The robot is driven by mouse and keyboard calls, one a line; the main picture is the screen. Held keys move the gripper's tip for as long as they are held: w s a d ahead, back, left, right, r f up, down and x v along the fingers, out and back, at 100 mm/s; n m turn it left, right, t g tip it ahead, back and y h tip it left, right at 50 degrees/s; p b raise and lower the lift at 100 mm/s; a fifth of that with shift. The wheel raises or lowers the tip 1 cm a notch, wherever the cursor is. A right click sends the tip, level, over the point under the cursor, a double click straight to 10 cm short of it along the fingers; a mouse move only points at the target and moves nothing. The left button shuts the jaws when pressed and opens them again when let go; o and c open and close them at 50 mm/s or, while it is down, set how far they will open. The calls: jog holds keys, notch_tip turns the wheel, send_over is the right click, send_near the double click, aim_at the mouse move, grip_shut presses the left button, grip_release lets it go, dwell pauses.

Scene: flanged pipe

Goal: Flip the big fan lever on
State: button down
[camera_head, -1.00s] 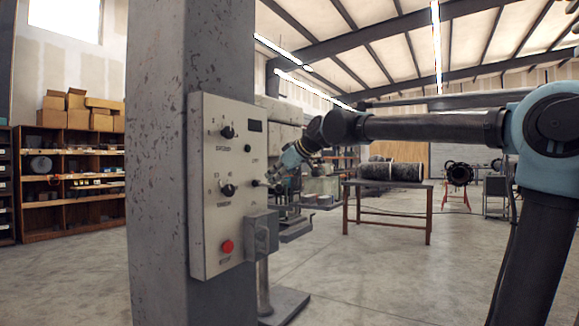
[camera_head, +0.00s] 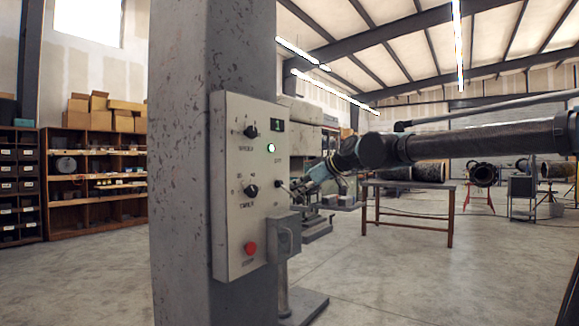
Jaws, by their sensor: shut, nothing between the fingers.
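A pale control panel (camera_head: 234,215) is fixed to a grey column. Near its right edge, below a small label, is a dark-tipped lever (camera_head: 280,184). My gripper (camera_head: 297,191) is shut and empty, its tips just right of the lever. I cannot tell whether they touch it, and the lever's exact angle is too small to read.
The panel also has an upper knob (camera_head: 250,131), a lower knob (camera_head: 251,190) and a red button (camera_head: 250,248). A grey box (camera_head: 284,238) juts out below the lever. Open concrete floor lies to the right, with a table (camera_head: 408,187) behind.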

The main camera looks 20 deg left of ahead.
dwell(0.4)
jog(key=shift+s+d+r, duration=0.2)
jog(key=shift+d+r, duration=0.05)
jog(key=shift+r, duration=0.2)
jog(key=v, duration=1.2)
jog(key=shift+d+f, duration=0.25)
jog(key=shift+s, duration=0.1)
